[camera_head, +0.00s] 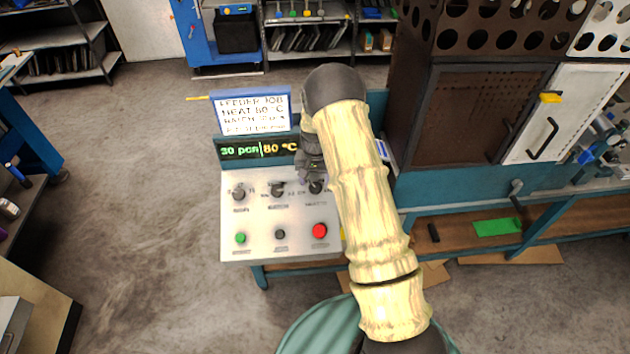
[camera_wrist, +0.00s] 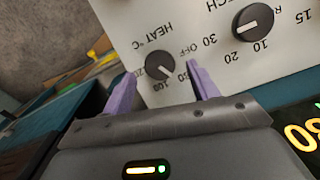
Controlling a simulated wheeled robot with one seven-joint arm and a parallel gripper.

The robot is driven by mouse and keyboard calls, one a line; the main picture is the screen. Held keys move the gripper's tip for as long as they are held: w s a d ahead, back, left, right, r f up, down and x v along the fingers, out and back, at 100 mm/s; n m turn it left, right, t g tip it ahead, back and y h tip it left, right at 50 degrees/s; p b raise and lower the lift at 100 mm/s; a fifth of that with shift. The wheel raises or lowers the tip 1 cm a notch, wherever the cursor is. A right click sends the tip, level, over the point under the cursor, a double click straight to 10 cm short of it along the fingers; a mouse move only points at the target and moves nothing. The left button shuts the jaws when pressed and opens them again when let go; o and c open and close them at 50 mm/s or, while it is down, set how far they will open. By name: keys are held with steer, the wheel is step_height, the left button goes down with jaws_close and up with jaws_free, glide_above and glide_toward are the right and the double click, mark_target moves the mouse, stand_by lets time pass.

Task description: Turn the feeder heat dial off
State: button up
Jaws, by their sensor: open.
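The heat dial (camera_wrist: 160,66) is a round black knob with a white pointer on a light panel, labelled HEAT °C upside down in the wrist view. Its pointer faces down-right, near the 100 mark and away from OFF. In the head view the dial (camera_head: 316,187) is at the panel's upper right, partly hidden by my arm. My gripper (camera_wrist: 161,72) is open, with one purple finger on each side of the dial in the picture. I cannot tell whether they touch it. In the head view my gripper (camera_head: 309,172) is over the dial's area. The display (camera_head: 258,149) reads 80 °C in amber.
The panel (camera_head: 262,218) also holds two more dials, a green button (camera_head: 240,238), a black button (camera_head: 280,234) and a red button (camera_head: 319,231). Another dial (camera_wrist: 253,22) is close by in the wrist view. A job card (camera_head: 252,114) stands behind the display.

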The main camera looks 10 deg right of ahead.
mark_target(314, 190)
steer(key=shift+f, duration=1.15)
steer(key=c, duration=1)
